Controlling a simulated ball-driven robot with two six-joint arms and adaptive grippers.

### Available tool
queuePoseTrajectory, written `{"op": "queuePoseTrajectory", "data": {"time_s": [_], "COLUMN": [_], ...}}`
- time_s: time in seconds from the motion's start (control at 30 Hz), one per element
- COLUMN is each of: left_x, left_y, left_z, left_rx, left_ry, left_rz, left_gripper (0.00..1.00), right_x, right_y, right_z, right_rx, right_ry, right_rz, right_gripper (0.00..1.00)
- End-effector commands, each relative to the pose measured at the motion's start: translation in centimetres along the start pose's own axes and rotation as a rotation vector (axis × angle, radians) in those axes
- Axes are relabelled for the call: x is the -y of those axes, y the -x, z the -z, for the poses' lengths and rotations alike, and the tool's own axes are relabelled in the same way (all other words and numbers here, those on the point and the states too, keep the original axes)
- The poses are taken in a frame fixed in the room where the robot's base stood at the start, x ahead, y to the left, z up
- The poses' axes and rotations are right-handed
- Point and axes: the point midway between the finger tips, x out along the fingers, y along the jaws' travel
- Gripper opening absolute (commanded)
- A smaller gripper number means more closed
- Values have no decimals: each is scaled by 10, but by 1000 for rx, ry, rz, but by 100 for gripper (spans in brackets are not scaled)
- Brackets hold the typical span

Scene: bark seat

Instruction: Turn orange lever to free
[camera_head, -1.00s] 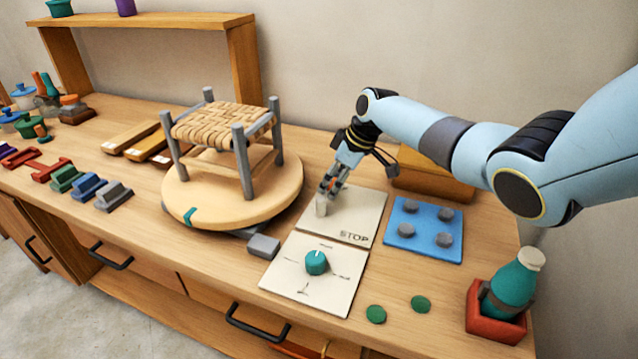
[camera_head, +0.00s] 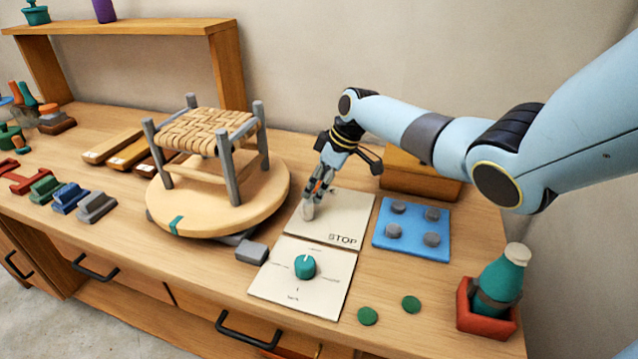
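The cream plate marked STOP (camera_head: 348,222) lies on the bench to the right of the round turntable. My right gripper (camera_head: 308,205) points down at the left part of this plate. A small pale piece shows at its fingertips, and a little orange shows between the fingers. I cannot tell whether this orange is the lever or part of the gripper, nor whether the fingers are closed. The orange lever is not clearly visible elsewhere on the plate; the gripper covers that spot. My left gripper is not in view.
The turntable (camera_head: 260,205) carries a woven stool (camera_head: 208,132). A teal knob (camera_head: 305,266) sits on a second cream plate in front. A blue plate (camera_head: 382,238) with grey knobs and a red holder (camera_head: 478,320) with a teal bottle (camera_head: 500,282) stand to the right.

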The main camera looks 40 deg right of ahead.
Motion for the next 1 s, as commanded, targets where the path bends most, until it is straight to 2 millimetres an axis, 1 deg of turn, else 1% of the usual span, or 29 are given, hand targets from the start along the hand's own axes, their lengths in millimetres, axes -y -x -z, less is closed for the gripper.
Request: {"op": "queuePoseTrajectory", "data": {"time_s": [0.17,0.27,0.37,0.5,0.6,0.7,0.83,1.0], "left_x": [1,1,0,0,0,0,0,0], "left_y": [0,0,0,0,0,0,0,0], "left_z": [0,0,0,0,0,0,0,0], "left_rx": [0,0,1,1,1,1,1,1], "left_ry": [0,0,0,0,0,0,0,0], "left_rz": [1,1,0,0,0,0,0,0], "left_gripper": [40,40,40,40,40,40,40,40], "right_x": [0,-1,0,-1,-1,-1,-1,0], "right_y": [3,14,31,65,86,103,115,120], "right_z": [-1,-1,-1,-1,0,0,0,0], "right_rx": [1,0,2,2,1,2,1,1], "right_ry": [-1,0,3,4,3,1,1,0], "right_rz": [1,-1,-2,-3,-3,-2,-1,1], "right_gripper": [59,59,59,59,59,59,59,59]}}
